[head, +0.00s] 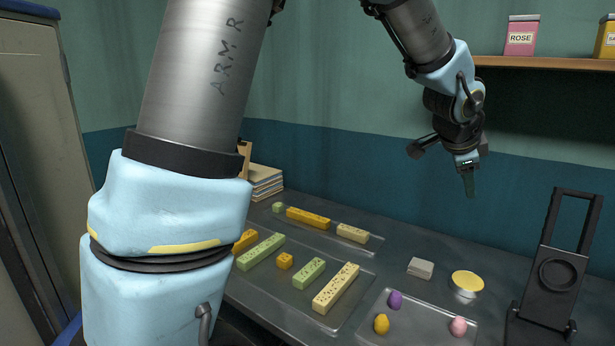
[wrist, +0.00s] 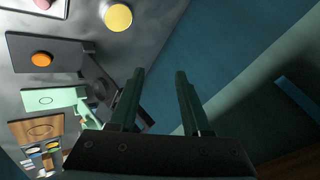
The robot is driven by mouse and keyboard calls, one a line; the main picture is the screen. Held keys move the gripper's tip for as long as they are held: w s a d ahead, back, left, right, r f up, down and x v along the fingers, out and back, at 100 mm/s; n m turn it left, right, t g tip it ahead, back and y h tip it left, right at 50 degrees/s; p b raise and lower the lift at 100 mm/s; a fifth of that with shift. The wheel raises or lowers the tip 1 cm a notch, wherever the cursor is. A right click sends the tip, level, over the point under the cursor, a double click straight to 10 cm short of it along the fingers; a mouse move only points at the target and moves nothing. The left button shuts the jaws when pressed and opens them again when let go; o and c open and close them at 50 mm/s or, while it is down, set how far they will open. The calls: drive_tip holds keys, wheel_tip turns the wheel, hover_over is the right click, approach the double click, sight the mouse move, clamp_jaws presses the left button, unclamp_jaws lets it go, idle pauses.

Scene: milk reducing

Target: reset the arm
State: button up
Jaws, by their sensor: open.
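My arm reaches up and over from the left in the head view. My gripper (head: 468,184) hangs above the back right of the table, fingers pointing down, clear of everything. In the wrist view its two dark green fingers (wrist: 160,75) stand apart with nothing between them, so it is open and empty. Beyond the fingers is the blue wall.
Metal trays on the table (head: 405,255) hold yellow and green bars (head: 336,289) and egg-shaped pieces (head: 381,324). A yellow-topped cup (head: 467,284), a grey block (head: 420,268) and a black stand (head: 555,275) are nearby. A shelf (head: 540,62) with tins is upper right.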

drive_tip(key=w+a+f+n+y, duration=0.25)
drive_tip(key=a+n, duration=0.25)
drive_tip(key=a, duration=0.7)
drive_tip(key=w+a+f+n+y, duration=0.2)
drive_tip(key=a+f+n, duration=0.2)
drive_tip(key=a, duration=0.7)
drive_tip(key=s+a+f+n+g, duration=0.1)
drive_tip(key=s+a+f+n, duration=0.1)
drive_tip(key=a, duration=0.4)
drive_tip(key=s+a+f+n+g+y, duration=0.1)
drive_tip(key=s+a+f+n, duration=0.1)
drive_tip(key=s+a+n, duration=0.2)
drive_tip(key=s+a+f+n+g, duration=0.1)
drive_tip(key=a+n, duration=0.4)
drive_tip(key=a, duration=0.5)
drive_tip(key=s+f, duration=0.1)
drive_tip(key=s, duration=0.1)
drive_tip(key=shift+s+a+y, duration=0.15)
drive_tip(key=shift+s+y, duration=0.2)
drive_tip(key=shift+s, duration=0.05)
drive_tip(key=shift+r, duration=0.1)
